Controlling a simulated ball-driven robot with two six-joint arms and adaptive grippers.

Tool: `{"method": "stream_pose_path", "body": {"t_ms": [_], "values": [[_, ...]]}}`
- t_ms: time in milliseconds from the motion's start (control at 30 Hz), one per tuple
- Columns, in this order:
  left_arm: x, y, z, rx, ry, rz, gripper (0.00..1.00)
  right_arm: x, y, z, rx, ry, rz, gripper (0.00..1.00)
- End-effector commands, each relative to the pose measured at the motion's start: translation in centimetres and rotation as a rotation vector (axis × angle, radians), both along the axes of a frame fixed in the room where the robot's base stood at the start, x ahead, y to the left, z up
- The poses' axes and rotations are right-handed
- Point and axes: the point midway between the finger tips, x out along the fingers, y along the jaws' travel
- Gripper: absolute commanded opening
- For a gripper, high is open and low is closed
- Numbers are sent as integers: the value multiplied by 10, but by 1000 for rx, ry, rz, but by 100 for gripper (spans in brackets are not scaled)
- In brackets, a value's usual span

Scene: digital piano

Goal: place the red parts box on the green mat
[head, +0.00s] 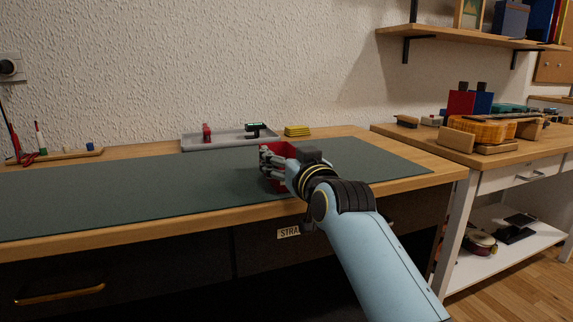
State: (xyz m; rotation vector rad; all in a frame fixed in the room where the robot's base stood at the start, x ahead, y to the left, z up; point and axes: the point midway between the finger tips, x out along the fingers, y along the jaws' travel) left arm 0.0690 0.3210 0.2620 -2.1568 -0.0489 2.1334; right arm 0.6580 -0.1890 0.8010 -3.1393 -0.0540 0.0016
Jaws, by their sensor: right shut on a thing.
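The red parts box (289,148) is at the right part of the green mat (130,187), mostly hidden behind my right gripper (271,163). The gripper's grey fingers are shut on the box's near left side. The box appears to be on or just above the mat; its underside is hidden, so I cannot tell whether it touches. My left gripper is not in the head view.
A grey tray (190,142) with small items stands behind the mat, with a yellow stack (297,131) next to it. A wooden tool holder (60,155) is at the back left. The mat's left is clear.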

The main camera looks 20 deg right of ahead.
Motion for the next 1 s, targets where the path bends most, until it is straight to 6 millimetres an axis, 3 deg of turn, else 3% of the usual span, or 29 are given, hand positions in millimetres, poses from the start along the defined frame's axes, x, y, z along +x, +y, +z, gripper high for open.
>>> {"method": "stream_pose_path", "body": {"t_ms": [400,433,600,1000], "values": [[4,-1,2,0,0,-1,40,0,0,-5,-1,-1,0,32],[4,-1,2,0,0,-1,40,0,0,-4,-1,-1,0,72],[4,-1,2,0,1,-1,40,0,0,-4,-1,-1,0,94],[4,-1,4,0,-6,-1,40,-2,0,-1,-1,0,0,95]]}}
